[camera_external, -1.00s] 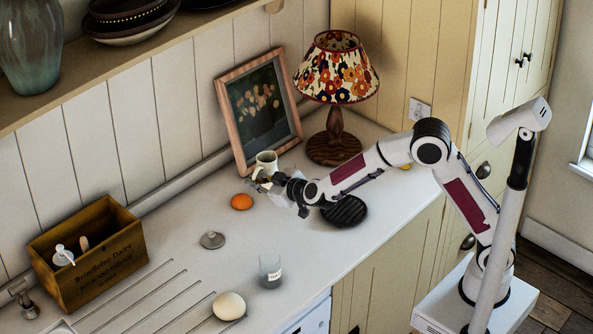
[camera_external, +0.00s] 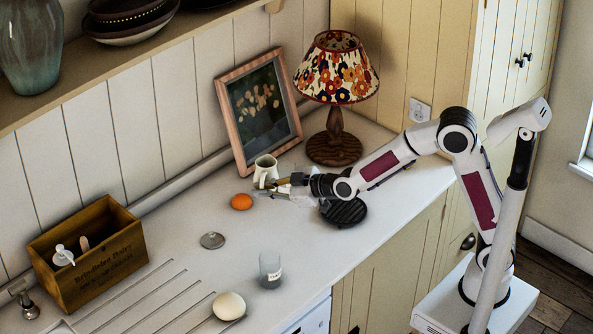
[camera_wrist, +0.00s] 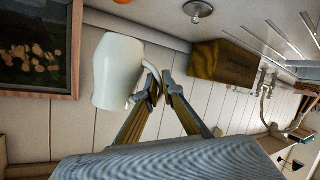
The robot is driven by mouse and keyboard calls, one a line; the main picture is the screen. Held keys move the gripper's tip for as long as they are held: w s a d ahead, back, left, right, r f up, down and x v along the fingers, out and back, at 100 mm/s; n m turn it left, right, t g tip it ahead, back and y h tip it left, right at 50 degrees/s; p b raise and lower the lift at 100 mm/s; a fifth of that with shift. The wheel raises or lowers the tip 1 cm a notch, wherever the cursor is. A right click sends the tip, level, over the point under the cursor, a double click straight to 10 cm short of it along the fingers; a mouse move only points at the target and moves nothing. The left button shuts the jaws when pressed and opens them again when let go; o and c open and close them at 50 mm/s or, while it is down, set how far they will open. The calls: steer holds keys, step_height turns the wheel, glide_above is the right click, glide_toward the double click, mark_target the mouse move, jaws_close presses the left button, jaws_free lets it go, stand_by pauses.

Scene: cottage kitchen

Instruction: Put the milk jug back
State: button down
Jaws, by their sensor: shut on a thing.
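The milk jug (camera_external: 265,168) is a small cream jug at the back of the counter, in front of the framed picture. In the wrist view the jug (camera_wrist: 118,72) shows on the left, its handle towards my fingers. My gripper (camera_external: 273,185) is at the jug's right front side in the external view. In the wrist view my gripper (camera_wrist: 161,86) is shut on the handle, with one finger partly hidden behind the handle. I cannot tell whether the jug's base touches the counter.
An orange (camera_external: 242,202) lies left of the jug. A black round trivet (camera_external: 344,211) lies below my arm. The lamp (camera_external: 335,140) and picture frame (camera_external: 236,125) stand behind. A wooden crate (camera_external: 105,262), metal disc (camera_external: 212,240), glass (camera_external: 270,270) and pale round object (camera_external: 229,306) are further left and front.

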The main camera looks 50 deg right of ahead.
steer(key=s+a+f+n+y, duration=0.1)
steer(key=s+a+f+n, duration=0.1)
steer(key=s+f, duration=0.1)
steer(key=shift+s+a+g+y, duration=0.2)
steer(key=shift+s+g+y, duration=0.2)
steer(key=shift+s, duration=0.35)
steer(key=shift+f, duration=0.25)
steer(key=shift+f, duration=3)
steer(key=shift+f, duration=1.85)
steer(key=shift+f, duration=0.1)
